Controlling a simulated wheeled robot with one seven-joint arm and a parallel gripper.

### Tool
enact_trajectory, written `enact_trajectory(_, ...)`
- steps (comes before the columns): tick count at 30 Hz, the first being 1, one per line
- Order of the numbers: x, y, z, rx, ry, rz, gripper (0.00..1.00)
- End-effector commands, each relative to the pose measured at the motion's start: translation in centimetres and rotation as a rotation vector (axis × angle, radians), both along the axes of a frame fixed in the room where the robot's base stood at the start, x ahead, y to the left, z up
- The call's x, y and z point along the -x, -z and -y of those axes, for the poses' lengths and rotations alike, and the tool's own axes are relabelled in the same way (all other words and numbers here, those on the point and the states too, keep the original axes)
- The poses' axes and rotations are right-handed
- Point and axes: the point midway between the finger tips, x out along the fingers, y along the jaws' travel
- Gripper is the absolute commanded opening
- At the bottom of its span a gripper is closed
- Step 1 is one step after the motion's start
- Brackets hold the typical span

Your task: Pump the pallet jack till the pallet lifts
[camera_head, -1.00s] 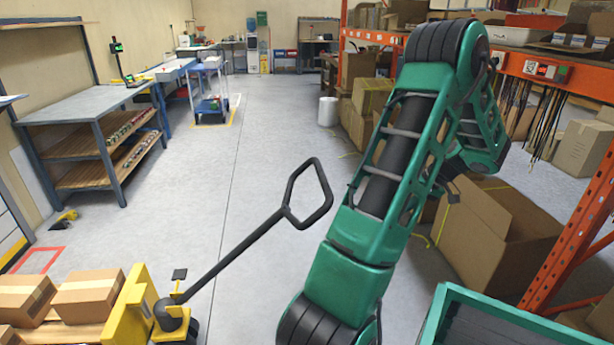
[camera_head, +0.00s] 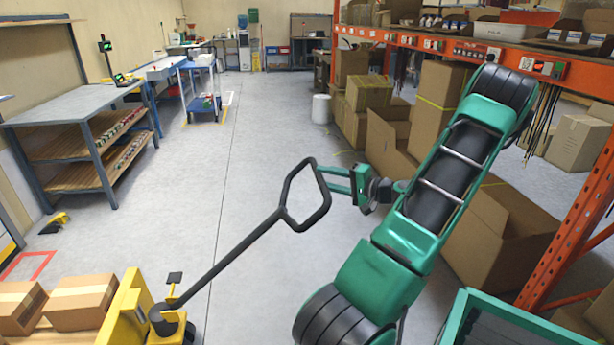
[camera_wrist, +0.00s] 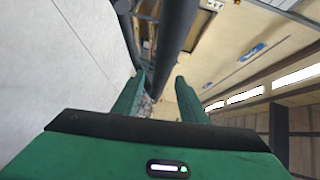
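The yellow pallet jack (camera_head: 128,312) stands at the lower left in the head view. Its black handle slants up to the right and ends in a closed loop (camera_head: 290,190). My gripper (camera_head: 322,179) is at the right side of this loop, its fingers pointing left at the bar. In the wrist view my gripper (camera_wrist: 158,88) is open, and a dark bar (camera_wrist: 176,35) shows between and beyond its fingertips. Whether the fingers touch it I cannot tell. Cardboard boxes (camera_head: 80,302) sit on the pallet, which is mostly cut off by the frame.
A green-edged container (camera_head: 470,312) stands at lower right, near an orange rack (camera_head: 575,225). Open cardboard boxes (camera_head: 490,225) lie on the floor behind my arm. A workbench (camera_head: 75,105) and a blue cart (camera_head: 200,90) stand at left. The middle aisle floor is clear.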

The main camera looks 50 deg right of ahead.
Motion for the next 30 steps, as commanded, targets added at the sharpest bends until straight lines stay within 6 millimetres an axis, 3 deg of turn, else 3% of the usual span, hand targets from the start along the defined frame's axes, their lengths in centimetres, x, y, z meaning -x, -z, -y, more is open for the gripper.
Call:
enact_trajectory(6, -4.0, 0.5, -0.3, 0.001, -0.005, -0.001, 0.39)
enact_trajectory(12, -6.4, 0.9, -0.3, 0.002, -0.003, -0.001, 0.39)
enact_trajectory(25, -7.4, 1.0, -0.3, 0.002, -0.002, -0.002, 0.39)
enact_trajectory(26, -7.4, 1.0, -0.2, 0.002, -0.002, -0.002, 0.36)
enact_trajectory(30, -7.4, 1.0, -0.2, 0.002, -0.002, -0.002, 0.03)
